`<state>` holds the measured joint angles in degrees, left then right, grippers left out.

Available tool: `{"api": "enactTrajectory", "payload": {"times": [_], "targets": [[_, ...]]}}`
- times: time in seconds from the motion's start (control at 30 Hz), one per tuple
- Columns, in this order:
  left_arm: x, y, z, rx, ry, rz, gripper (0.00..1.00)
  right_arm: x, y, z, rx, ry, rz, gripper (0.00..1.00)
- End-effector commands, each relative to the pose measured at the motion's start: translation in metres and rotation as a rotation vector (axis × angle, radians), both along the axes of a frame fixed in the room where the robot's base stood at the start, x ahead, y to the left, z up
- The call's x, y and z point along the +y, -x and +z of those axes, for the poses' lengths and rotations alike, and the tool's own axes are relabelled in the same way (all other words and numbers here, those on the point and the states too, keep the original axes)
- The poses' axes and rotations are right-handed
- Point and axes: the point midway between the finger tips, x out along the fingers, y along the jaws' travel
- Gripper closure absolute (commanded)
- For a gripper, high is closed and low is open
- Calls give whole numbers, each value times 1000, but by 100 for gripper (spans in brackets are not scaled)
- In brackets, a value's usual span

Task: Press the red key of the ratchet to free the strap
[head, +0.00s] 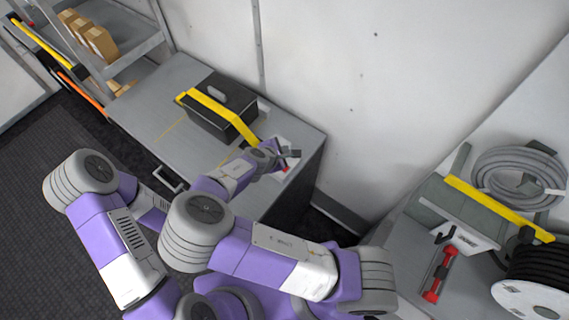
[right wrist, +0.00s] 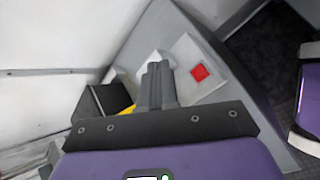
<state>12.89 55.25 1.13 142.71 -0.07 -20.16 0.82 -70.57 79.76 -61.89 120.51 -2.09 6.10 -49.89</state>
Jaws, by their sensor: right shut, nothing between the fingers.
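The red key (head: 286,169) shows as a small red spot beside my right gripper (head: 284,156). In the right wrist view the key (right wrist: 199,72) is a red square on a pale ratchet plate (right wrist: 208,88). My right gripper (right wrist: 158,65) is shut and empty, its fingertips left of the key in that view; I cannot tell how high they are above the plate. The yellow strap (head: 212,107) runs over a black case (head: 228,94) toward the plate. Part of the ratchet is hidden behind my gripper. My left gripper is not in view.
The case stands on a grey cabinet top (head: 165,90) against the white wall. A shelf with cardboard boxes (head: 100,43) is at upper left. At right, a bench carries a coiled grey hose (head: 515,160), a red-ended tool (head: 440,273) and a black reel (head: 545,275).

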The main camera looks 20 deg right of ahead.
Motion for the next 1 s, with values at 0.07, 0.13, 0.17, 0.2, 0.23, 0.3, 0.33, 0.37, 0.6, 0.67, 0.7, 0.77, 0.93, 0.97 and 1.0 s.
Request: {"api": "enactTrajectory", "payload": {"times": [0.07, 0.13, 0.17, 0.2, 0.23, 0.3, 0.33, 0.37, 0.6, 0.67, 0.7, 0.77, 0.93, 0.97, 1.0], "targets": [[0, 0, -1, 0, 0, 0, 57, 0, 0, 0, 1, 0, 1, 100], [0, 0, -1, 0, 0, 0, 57, 0, 0, -1, 0, 0, 0, 100], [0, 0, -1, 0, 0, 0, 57, 0, 0, -1, 1, 0, -1, 100], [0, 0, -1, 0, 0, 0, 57, 0, 0, -1, 0, -1, -1, 100], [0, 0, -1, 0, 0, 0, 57, 0, 0, -1, 0, -1, -1, 100], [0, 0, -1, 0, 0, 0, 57, 0, 0, -2, 0, -2, -1, 100], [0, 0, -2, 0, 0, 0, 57, 0, 0, -3, 0, -2, -1, 100], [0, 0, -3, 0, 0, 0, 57, 0, 0, -3, 0, -2, -1, 100], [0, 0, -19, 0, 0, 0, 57, 0, 0, -22, 1, -2, -2, 100], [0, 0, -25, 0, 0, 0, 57, -1, 0, -30, 1, -2, -1, 100], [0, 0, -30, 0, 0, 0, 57, 0, 0, -35, 1, -2, -1, 100], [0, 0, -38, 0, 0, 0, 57, -1, 0, -44, 1, -1, -2, 100], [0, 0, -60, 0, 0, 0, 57, -1, 0, -70, 1, -2, -1, 100], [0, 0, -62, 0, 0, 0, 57, -1, 0, -73, 1, -2, -1, 100], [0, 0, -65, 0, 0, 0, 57, -1, 0, -77, 1, -2, -1, 100]]}}
